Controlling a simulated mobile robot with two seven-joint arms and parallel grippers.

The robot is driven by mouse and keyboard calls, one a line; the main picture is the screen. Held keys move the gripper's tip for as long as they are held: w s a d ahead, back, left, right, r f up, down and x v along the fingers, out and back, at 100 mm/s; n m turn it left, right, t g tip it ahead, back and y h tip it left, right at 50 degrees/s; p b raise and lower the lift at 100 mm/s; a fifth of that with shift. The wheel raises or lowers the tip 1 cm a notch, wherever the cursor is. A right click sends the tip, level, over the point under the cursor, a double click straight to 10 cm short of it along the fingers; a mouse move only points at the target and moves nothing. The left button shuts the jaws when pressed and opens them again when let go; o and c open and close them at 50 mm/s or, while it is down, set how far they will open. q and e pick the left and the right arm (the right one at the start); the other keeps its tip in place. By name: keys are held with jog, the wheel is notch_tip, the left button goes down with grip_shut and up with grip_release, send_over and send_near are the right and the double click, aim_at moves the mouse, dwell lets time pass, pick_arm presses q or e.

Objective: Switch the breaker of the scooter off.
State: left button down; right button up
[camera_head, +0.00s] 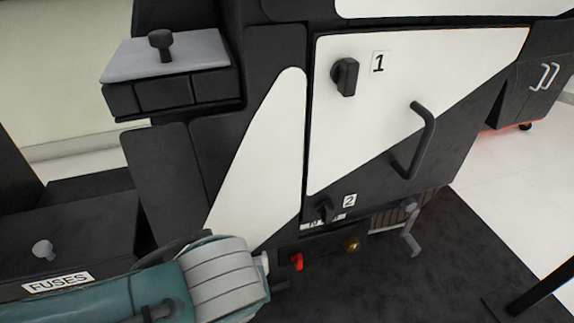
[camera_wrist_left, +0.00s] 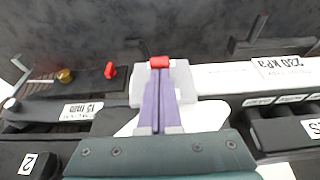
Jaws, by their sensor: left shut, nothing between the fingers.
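In the left wrist view, my left gripper (camera_wrist_left: 158,85) is shut and empty, its purple fingers pressed together. Its tips are at a small red switch piece (camera_wrist_left: 159,62) on a pale housing (camera_wrist_left: 180,80); I cannot tell if they touch it. No label names this the breaker. A separate red knob (camera_wrist_left: 110,71) is left of the fingers, and it also shows low in the head view (camera_head: 297,261). In the head view my left forearm (camera_head: 225,280) covers the fingers and the red switch piece. My right gripper is not in view.
A brass knob (camera_head: 352,244) is right of the red knob. A panel above has a black knob by label 1 (camera_head: 345,76), a smaller knob by label 2 (camera_head: 325,209) and a handle (camera_head: 416,142). A FUSES label (camera_head: 58,282) is at left. Floor at right is mostly clear.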

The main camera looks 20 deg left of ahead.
pick_arm(q)
jog(key=shift+s+d+t+y+p, duration=0.3)
jog(key=shift+s+t+y+p, duration=0.15)
jog(key=shift+t, duration=0.25)
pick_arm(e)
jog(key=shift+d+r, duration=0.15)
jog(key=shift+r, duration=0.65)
pick_arm(q)
jog(key=shift+r, duration=0.1)
